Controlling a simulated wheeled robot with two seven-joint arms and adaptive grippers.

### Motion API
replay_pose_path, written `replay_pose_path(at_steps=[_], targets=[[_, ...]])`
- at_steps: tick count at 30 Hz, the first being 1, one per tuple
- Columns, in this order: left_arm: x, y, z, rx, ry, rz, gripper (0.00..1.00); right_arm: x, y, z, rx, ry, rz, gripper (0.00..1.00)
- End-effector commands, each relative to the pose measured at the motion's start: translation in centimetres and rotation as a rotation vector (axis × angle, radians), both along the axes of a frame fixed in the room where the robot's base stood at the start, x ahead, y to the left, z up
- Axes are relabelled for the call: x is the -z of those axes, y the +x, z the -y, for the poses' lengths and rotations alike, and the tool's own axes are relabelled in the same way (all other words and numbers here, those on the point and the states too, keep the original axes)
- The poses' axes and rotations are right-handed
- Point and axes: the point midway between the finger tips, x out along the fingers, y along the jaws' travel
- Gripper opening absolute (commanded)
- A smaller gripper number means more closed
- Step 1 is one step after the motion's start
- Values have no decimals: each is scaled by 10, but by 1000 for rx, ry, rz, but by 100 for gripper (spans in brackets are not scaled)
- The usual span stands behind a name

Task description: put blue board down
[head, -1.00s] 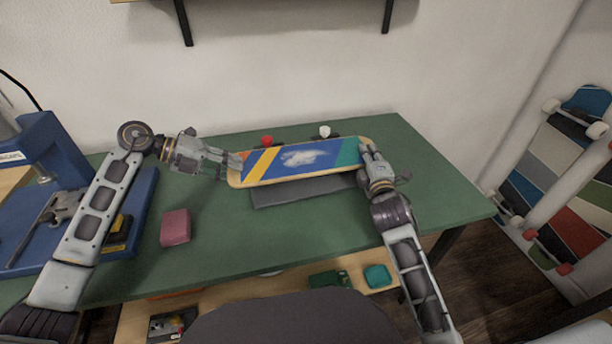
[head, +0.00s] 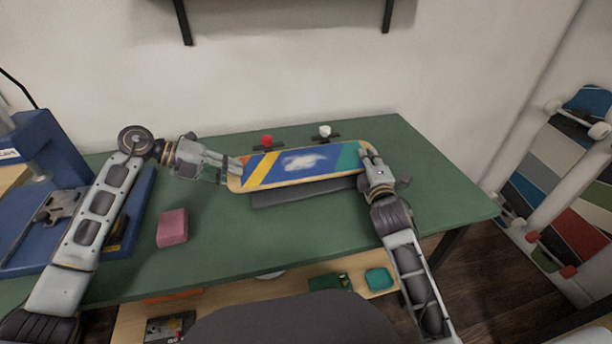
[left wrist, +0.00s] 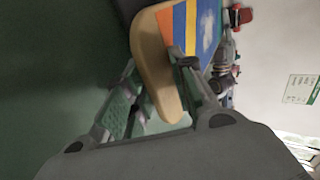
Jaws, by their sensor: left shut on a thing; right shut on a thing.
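The blue board (head: 318,163) is a skateboard deck with orange, yellow, blue and green bands and a white patch. It is held level-looking between my two grippers over the green table (head: 440,186). My left gripper (head: 232,168) is shut on its left end. In the left wrist view, the board's wooden end (left wrist: 158,60) sits between the fingers of my left gripper (left wrist: 165,95). My right gripper (head: 368,158) is shut on its right end. A dark grey mat-like piece (head: 290,194) lies partly hidden below the board. Whether the board touches it, I cannot tell.
Trucks with a red wheel (head: 267,140) and a white wheel (head: 325,131) show behind the board. A pink block (head: 172,228) lies on the table's left, beside a blue machine (head: 50,160). The table's right part is clear. A rack of boards (head: 560,160) stands right.

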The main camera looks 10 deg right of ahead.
Motion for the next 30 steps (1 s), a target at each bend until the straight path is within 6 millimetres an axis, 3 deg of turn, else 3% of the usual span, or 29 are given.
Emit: replay_pose_path(at_steps=[2,3,8,22,30], targets=[[2,-1,1,3,1,1,0,0,0,-2,-4,-3,6,0],[4,-1,1,3,2,-1,27,1,0,-2,-3,-2,3,12],[3,-1,1,2,2,-1,47,1,0,-1,-2,-1,2,32],[0,0,-3,0,0,0,47,2,0,0,-1,0,0,32],[-10,-1,-20,-1,2,0,47,2,0,0,0,0,0,32]])
